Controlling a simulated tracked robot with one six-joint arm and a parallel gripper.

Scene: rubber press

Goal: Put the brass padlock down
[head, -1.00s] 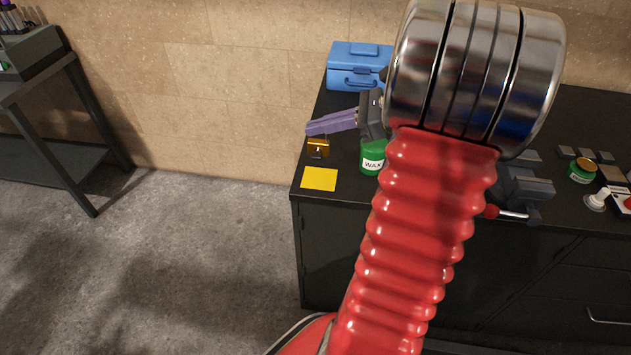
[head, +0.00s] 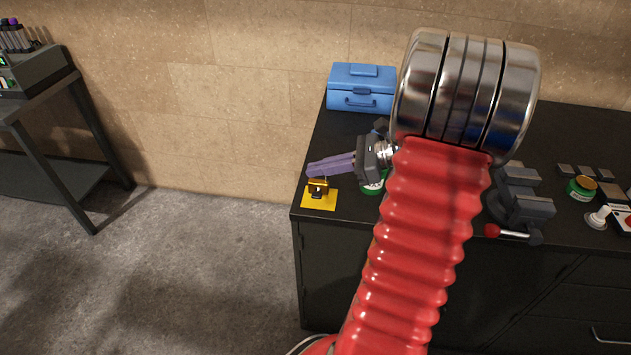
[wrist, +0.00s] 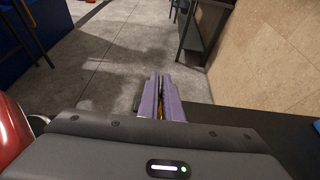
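The brass padlock (head: 318,187) shows in the head view just under the fingertips of my gripper (head: 312,168). It overlaps the yellow square (head: 319,203) at the front left corner of the dark bench; I cannot tell whether it touches the square. My gripper's purple fingers point left, close together. In the wrist view the fingers (wrist: 163,100) are nearly closed, with a sliver of yellow between them, and most of the padlock is hidden. The gripper is shut on the padlock.
A blue toolbox (head: 361,88) sits at the back left of the bench. A vise (head: 520,205) is to the right. The bench's left edge is close.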

